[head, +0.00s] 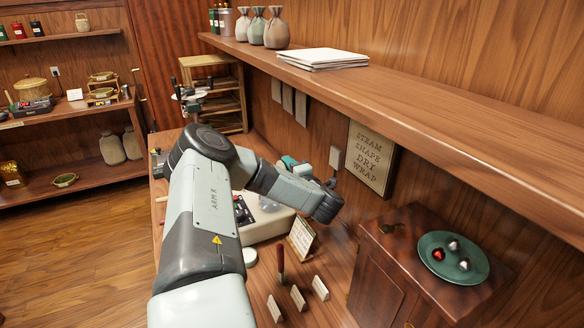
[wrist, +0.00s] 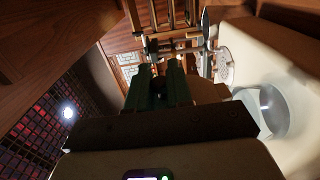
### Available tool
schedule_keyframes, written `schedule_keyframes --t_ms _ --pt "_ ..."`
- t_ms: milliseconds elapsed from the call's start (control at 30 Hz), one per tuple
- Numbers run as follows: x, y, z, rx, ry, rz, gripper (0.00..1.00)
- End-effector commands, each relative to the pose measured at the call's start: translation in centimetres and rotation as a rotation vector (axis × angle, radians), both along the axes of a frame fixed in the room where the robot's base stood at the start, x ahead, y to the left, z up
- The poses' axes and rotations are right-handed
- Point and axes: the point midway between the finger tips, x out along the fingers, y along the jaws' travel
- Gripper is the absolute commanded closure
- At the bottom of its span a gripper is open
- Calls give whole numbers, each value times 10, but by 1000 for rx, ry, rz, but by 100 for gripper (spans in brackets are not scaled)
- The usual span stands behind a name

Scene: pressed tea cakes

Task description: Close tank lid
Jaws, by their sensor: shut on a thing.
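The beige steam machine (head: 262,228) stands on the counter, partly hidden behind my arm. Its pale body also fills the right of the wrist view (wrist: 290,78). A clear rounded part (wrist: 268,112) shows beside it. My gripper (wrist: 159,70) has its two green fingers close together on a small dark piece, which looks like the grip of the tank lid. A tan surface (wrist: 207,90) shows just behind the right finger; I cannot tell whether it is the lid. In the head view, my wrist hides most of the gripper and the tank opening, so the lid's angle is unclear.
A long wooden shelf (head: 420,110) overhangs the counter along the wall. In front of the machine stand a small sign (head: 302,238), a red-handled tool (head: 281,262) and several pale cards. A cabinet (head: 385,268) with a green plate (head: 436,274) stands at the right.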

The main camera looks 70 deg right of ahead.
Motion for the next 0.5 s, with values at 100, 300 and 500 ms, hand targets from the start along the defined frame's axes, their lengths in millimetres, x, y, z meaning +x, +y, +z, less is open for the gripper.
schedule_keyframes --t_ms 100,300,500 --pt "6 6 2 -77 78 0 100" --pt "14 15 3 -212 213 0 100" --pt "24 24 2 -347 349 2 100"
